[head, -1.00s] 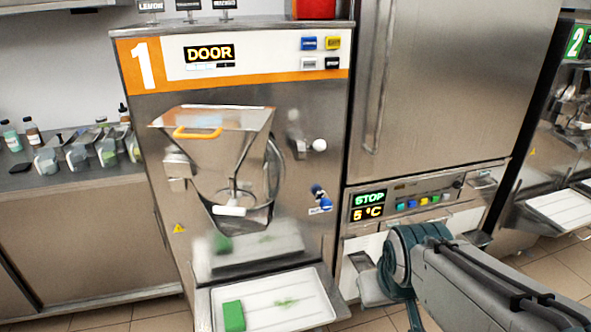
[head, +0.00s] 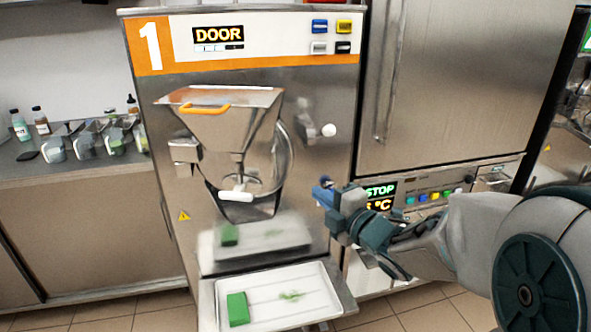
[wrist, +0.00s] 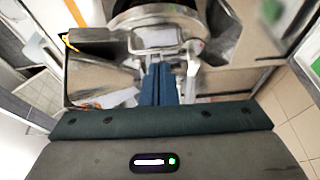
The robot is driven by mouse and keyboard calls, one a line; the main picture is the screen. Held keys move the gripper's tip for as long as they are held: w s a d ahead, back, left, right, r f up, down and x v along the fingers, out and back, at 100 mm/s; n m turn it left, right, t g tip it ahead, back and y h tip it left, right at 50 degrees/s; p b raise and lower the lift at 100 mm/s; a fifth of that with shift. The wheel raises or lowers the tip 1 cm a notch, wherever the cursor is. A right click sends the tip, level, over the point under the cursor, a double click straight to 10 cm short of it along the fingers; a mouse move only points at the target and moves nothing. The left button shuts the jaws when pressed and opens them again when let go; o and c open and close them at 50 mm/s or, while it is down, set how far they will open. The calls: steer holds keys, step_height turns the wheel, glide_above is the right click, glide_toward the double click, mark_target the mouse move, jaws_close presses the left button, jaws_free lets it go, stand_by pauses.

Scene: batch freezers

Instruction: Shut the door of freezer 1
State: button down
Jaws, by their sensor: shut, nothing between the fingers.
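Freezer 1 (head: 335,90) stands in the middle of the head view, and its display (head: 218,36) reads DOOR. Its door (head: 220,130) is a steel hopper-shaped piece with an orange grip on top and a white handle (head: 236,196) low down. It stands out from the front, hinged at the left (head: 184,152), with the round barrel rim (head: 288,155) showing behind its right side. My gripper (head: 325,194) is right of the door, apart from it, fingers shut and empty. In the wrist view the shut blue fingers (wrist: 158,84) point toward the steel machine front.
A white knob (head: 329,130) sticks out right of the barrel. A white tray (head: 320,300) with a green block (head: 238,309) sits below on a shelf. A counter (head: 80,172) with bottles and scoops is at left. A tall steel cabinet (head: 460,80) stands at right.

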steer(key=shift+n+y, duration=0.3)
steer(key=shift+n, duration=0.1)
steer(key=shift+w+d+p+x, duration=0.3)
steer(key=shift+p+x, duration=0.2)
steer(key=shift+x, duration=1.65)
steer(key=shift+w+d+p+x, duration=0.25)
steer(key=shift+p+x, duration=0.25)
steer(key=shift+x, duration=1.7)
steer(key=shift+w+d+p+x, duration=0.15)
steer(key=shift+d+p+x, duration=0.3)
steer(key=shift+x, duration=1.7)
steer(key=shift+r, duration=0.1)
